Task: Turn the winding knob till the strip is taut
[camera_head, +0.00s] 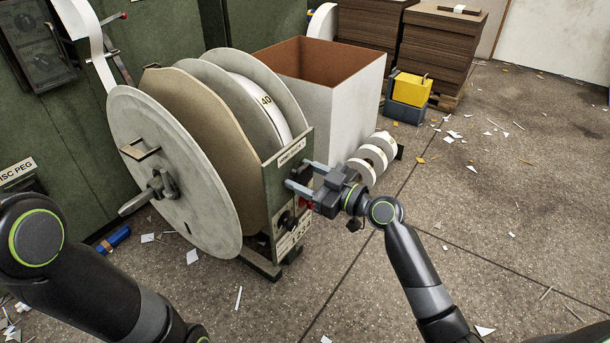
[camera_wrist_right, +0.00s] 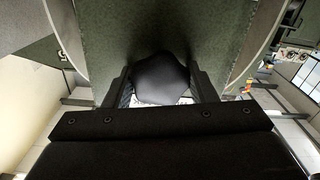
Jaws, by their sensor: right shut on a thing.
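My right gripper (camera_head: 298,177) is at the upper front of the green feeder panel (camera_head: 276,185), with its fingers pointing at it. In the right wrist view, the fingers are shut on a black faceted knob (camera_wrist_right: 160,78), one on each side.
A second dark knob (camera_head: 287,220) sits lower on the panel. Small white rolls (camera_head: 366,164) lie just behind my right wrist. A large open-topped box (camera_head: 330,105) stands behind the feeder. A yellow-and-blue item (camera_head: 410,92) and brown board stacks (camera_head: 440,48) stand farther back. The right floor is mostly free, with paper scraps.

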